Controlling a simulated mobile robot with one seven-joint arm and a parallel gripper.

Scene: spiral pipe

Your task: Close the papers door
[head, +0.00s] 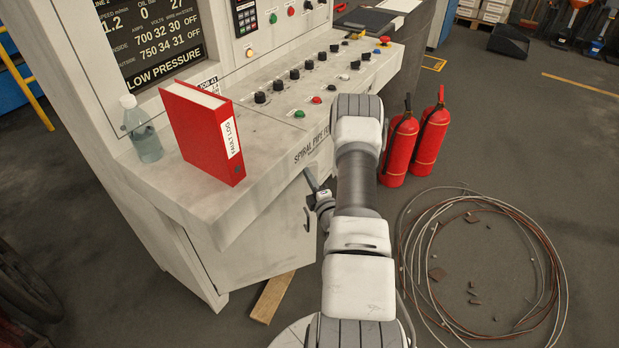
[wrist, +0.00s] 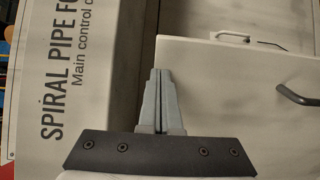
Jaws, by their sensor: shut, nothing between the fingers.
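A pale cabinet door (head: 258,222) with a dark bar handle (head: 307,218) is under the console's sloping front. In the wrist view the door (wrist: 225,85) fills the right side, with its handle (wrist: 296,96) at the far right. Its edge stands out in front of the surface behind, so it looks partly open. I see no label marking it as the papers door. My gripper (head: 311,180) is shut and empty near the door's top edge. In the wrist view my gripper's fingers (wrist: 160,78) overlap that edge; contact cannot be told.
A second handle (wrist: 233,36) shows behind the door. A red binder (head: 205,135) and a clear bottle (head: 142,130) stand on the console ledge. Red fire extinguishers (head: 400,148) stand right of my arm. A wire coil (head: 480,265) and a wooden plank (head: 272,297) lie on the floor.

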